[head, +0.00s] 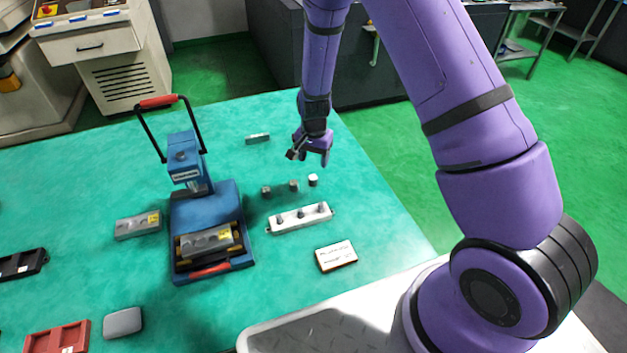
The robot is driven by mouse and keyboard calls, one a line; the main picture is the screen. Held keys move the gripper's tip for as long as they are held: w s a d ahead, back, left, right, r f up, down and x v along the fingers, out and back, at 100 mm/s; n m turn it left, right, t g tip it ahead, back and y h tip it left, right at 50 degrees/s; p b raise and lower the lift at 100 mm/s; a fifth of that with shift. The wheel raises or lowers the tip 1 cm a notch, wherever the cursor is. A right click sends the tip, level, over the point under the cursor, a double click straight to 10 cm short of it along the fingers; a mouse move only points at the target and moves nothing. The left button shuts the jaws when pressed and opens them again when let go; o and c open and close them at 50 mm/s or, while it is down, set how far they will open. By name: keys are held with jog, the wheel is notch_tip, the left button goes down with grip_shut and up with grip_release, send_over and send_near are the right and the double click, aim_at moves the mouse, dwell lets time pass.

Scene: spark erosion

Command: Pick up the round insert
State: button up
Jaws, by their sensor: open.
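Three small inserts stand in a row on the green table. The right one (313,180) has a pale top and looks round. The middle one (294,185) and the left one (266,191) are grey, and their exact shapes are too small to tell. My gripper (308,159) is open and empty. It appears above and slightly behind the right and middle inserts in the picture, apart from them. Nothing hides the inserts.
A pale block (300,218) with several dark pegs lies in front of the inserts. A blue press (208,215) with a raised handle stands left, holding a grey block (205,241). A white card (336,256) lies front right. A small green-grey block (257,139) lies behind.

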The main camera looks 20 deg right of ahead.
aim_at(313, 177)
notch_tip(313, 177, down, 8)
jog(key=shift+w+a+f, duration=0.1)
dwell(0.4)
jog(key=c, duration=1.1)
